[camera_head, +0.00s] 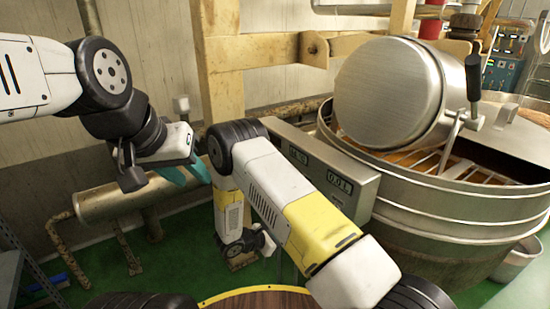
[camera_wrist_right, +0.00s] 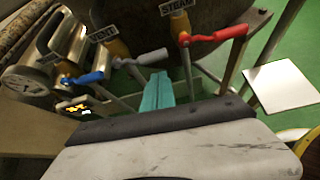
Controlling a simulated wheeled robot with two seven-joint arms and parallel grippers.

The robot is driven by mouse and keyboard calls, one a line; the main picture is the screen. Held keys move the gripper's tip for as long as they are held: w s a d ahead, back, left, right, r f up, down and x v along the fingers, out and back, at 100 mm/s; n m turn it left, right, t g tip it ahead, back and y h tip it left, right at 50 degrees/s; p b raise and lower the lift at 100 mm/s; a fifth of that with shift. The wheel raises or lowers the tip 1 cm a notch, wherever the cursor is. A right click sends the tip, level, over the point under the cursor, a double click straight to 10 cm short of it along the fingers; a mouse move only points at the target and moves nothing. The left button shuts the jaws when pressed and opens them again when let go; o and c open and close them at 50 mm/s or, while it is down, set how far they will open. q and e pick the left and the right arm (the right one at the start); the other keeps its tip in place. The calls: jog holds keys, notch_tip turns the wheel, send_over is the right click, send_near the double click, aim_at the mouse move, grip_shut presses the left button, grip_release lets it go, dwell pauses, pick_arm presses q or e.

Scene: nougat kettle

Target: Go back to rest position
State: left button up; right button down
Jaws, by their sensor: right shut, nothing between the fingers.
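My left arm comes in from the left in the head view. Its gripper (camera_head: 188,174) has teal fingers that look spread apart, with nothing seen between them, in front of a horizontal metal pipe. My right arm rises from the bottom, bends at the elbow and hangs down beyond it; its fingers cannot be made out in the head view. In the right wrist view the right gripper's teal fingers (camera_wrist_right: 157,92) are together and empty, below the valve levers and above the green floor.
A large steel kettle (camera_head: 455,210) with a tilted drum (camera_head: 388,92) stands right. A grey display box (camera_head: 325,172) and wooden post (camera_head: 220,60) are close to my right arm. Red (camera_wrist_right: 215,36), grey and blue (camera_wrist_right: 82,78) valve levers are near the right gripper. A round wooden top (camera_head: 258,300) is in front.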

jog(key=s+d+r+m+g+y, duration=0.1)
jog(key=s+d+r+m+g, duration=0.2)
jog(key=r, duration=0.5)
jog(key=s+d+r+m+g+y, duration=0.1)
jog(key=d+r+m, duration=0.2)
jog(key=r+m, duration=0.35)
jog(key=s+d+r+m+g+y, duration=0.1)
jog(key=s+d+r+m, duration=0.15)
jog(key=r, duration=0.75)
jog(key=s+r+m+t+y, duration=0.4)
jog(key=s+r+m+y, duration=0.4)
jog(key=s+r, duration=1)
jog(key=r+m, duration=0.1)
jog(key=m, duration=0.2)
jog(key=shift+r+y, duration=0.3)
jog(key=shift+y, duration=0.1)
jog(key=shift+d, duration=0.1)
